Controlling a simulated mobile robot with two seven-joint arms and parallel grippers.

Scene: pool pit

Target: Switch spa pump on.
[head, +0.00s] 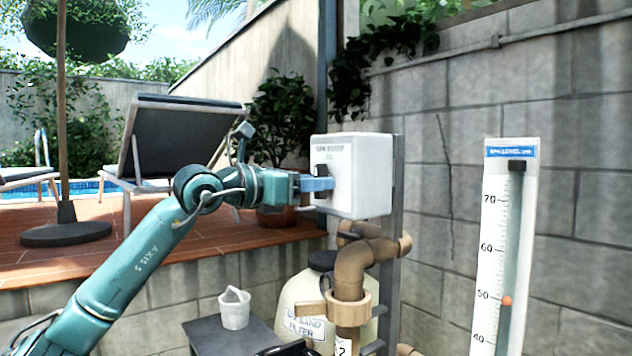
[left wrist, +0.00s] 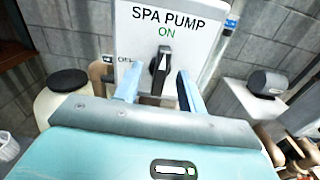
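The spa pump switch box (head: 358,170) is a white box on a grey post. It fills the top middle of the left wrist view (left wrist: 205,50), lettered SPA PUMP, with a green ON above the knob and OFF to its left. The black rotary knob (left wrist: 160,65) stands nearly upright, its upper end toward ON. My left gripper (head: 318,186) is at the box's front face. In the left wrist view its blue fingers (left wrist: 160,88) stand apart on either side of the knob, with gaps visible. The right gripper is not in view.
Brown pipes (head: 350,275) and a cream sand filter (head: 300,300) stand below the box. A white bucket (head: 234,309) rests on a dark table (head: 215,338). A tall level gauge (head: 490,250) stands at the right. A block wall (head: 450,140) is behind.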

